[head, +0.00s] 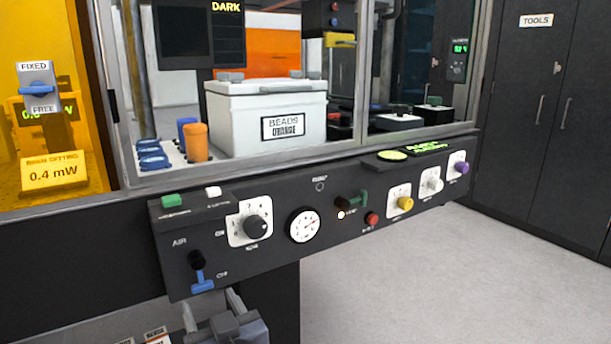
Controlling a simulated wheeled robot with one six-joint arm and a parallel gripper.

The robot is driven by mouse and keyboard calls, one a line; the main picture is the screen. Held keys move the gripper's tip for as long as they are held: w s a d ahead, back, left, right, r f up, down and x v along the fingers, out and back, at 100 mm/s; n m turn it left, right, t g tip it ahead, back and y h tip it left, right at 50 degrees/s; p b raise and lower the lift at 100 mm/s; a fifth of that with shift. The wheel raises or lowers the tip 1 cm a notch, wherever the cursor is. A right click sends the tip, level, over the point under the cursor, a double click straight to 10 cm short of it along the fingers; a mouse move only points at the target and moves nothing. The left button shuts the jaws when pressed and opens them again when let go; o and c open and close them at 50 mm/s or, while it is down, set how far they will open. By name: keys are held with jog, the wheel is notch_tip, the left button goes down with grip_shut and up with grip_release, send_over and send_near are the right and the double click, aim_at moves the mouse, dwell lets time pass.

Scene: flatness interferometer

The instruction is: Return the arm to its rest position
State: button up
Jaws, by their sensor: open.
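My gripper (212,309) is at the lower left of the head view, just below the front control panel. Its two grey fingers point up and stand apart, with nothing seen between them. The blue AIR lever (203,281) on the panel is just above the fingertips; I cannot tell whether they touch it. The rest of my arm is cut off by the bottom edge of the picture.
The dark control panel (270,270) carries a black knob (257,226), a gauge (303,225) and several coloured knobs. Glass encloses a white box (265,115) above it. A FIXED/FREE switch (38,87) is at left. Open floor (420,285) and a tools cabinet (530,110) are at right.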

aim_at(203, 287)
jog(key=p+v, duration=0.1)
jog(key=v, duration=0.4)
jog(key=b+x, duration=0.3)
jog(key=x, duration=0.7)
jog(key=shift+w+f, duration=0.15)
jog(key=shift+w, duration=0.05)
jog(key=shift+w+r+p, duration=0.25)
jog(key=shift+p, duration=0.1)
jog(key=shift+w+d+n+p, duration=0.1)
jog(key=shift+d+n+p, duration=0.1)
jog(key=shift+n, duration=0.45)
jog(key=shift+d+n+p, duration=0.2)
jog(key=shift+n, duration=0.45)
jog(key=shift+f, duration=0.1)
